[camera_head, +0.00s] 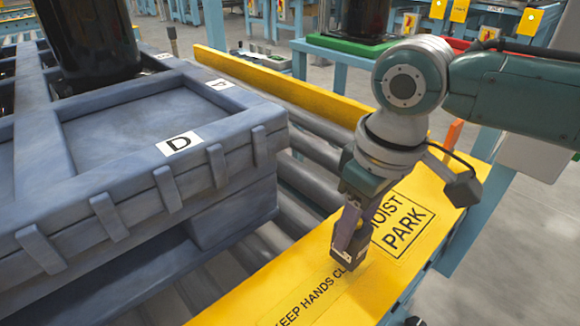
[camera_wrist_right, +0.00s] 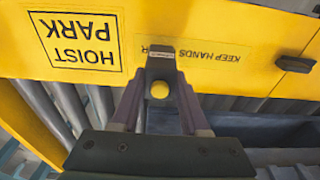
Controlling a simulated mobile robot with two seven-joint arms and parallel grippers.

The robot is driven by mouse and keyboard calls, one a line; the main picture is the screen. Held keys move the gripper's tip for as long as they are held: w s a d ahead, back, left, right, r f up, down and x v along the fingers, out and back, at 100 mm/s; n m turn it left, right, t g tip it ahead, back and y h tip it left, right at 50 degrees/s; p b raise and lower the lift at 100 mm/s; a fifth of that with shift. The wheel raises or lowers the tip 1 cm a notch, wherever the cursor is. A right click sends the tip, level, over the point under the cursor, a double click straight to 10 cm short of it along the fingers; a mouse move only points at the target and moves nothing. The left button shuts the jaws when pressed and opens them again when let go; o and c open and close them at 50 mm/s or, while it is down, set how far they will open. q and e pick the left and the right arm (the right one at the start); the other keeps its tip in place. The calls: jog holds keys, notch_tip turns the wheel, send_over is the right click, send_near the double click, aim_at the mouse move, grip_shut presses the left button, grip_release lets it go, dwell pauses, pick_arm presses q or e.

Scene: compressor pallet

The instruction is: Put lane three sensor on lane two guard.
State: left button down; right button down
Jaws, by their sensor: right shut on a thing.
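My right gripper (camera_head: 350,232) is shut on a small dark box-shaped sensor (camera_head: 347,255) and points down over a yellow guard (camera_head: 300,268). The guard bears "KEEP HANDS CL…" and a "HOIST PARK" box. The sensor is at the guard's top, between the two markings; I cannot tell whether it touches. In the right wrist view the sensor (camera_wrist_right: 160,70) sits between the fingertips, its face towards the guard hidden. A round yellow spot shows by the fingers. No lane number is readable. My left gripper is not in view.
A grey-blue pallet (camera_head: 120,100) marked "D" stands on rollers (camera_head: 310,185) left of the guard. Another yellow rail (camera_head: 290,88) runs behind. A dark block (camera_wrist_right: 296,64) lies on the guard's right end in the right wrist view. The guard near "HOIST PARK" is clear.

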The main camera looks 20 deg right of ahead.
notch_tip(320, 180, down, 2)
jog(key=shift+f, duration=0.1)
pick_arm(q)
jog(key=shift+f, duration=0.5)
pick_arm(e)
jog(key=c, duration=0.9)
grip_release()
jog(key=o, duration=0.5)
